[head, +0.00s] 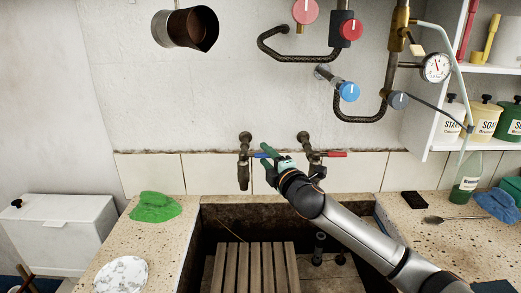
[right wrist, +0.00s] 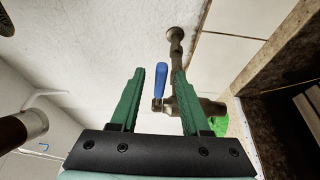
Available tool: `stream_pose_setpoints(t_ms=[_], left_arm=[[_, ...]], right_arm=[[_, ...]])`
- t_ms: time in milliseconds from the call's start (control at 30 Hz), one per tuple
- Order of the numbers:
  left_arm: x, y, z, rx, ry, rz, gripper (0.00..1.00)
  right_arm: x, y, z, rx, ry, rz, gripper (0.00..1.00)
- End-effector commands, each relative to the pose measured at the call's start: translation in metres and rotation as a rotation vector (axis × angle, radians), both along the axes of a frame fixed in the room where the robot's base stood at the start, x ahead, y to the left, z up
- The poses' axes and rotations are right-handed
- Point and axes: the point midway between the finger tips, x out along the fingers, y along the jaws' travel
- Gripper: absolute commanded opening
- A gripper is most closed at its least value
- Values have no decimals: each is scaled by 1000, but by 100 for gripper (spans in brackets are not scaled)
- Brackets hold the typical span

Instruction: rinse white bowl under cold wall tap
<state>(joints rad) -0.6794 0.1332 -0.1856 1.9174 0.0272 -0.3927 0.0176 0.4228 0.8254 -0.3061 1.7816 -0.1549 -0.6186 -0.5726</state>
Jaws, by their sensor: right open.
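The cold wall tap (head: 244,165) is a dark metal tap with a blue lever (head: 263,155), left of a like tap with a red lever (head: 336,154). My right gripper (head: 270,156) is in front of the wall at the blue lever. In the right wrist view its green fingers stand open (right wrist: 159,73), and the blue lever (right wrist: 160,80) shows upright between them, with no clear contact. A round white thing with grey marks (head: 122,275), perhaps the white bowl, lies on the left ledge. My left gripper is not in view.
The stone trough (head: 207,245) holds a slatted wooden rack (head: 250,268). A green cloth (head: 154,207) lies on the left ledge. A black block (head: 414,200), a brush and a green bottle (head: 467,178) stand at right. Pipes with a gauge (head: 436,67) hang above.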

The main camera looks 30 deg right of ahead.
Motion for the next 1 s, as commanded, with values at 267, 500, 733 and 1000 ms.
stream_pose_setpoints(t_ms=[267, 500, 733, 1000], left_arm=[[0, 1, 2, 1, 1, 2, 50], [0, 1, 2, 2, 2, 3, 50], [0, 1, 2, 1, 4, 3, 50], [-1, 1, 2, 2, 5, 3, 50]], right_arm=[[32, -5, 0, 2, 0, 0, 46], [39, -6, 0, 0, 1, 1, 46], [39, -6, 0, 0, 1, 1, 45], [39, -6, 0, 0, 1, 1, 15]])
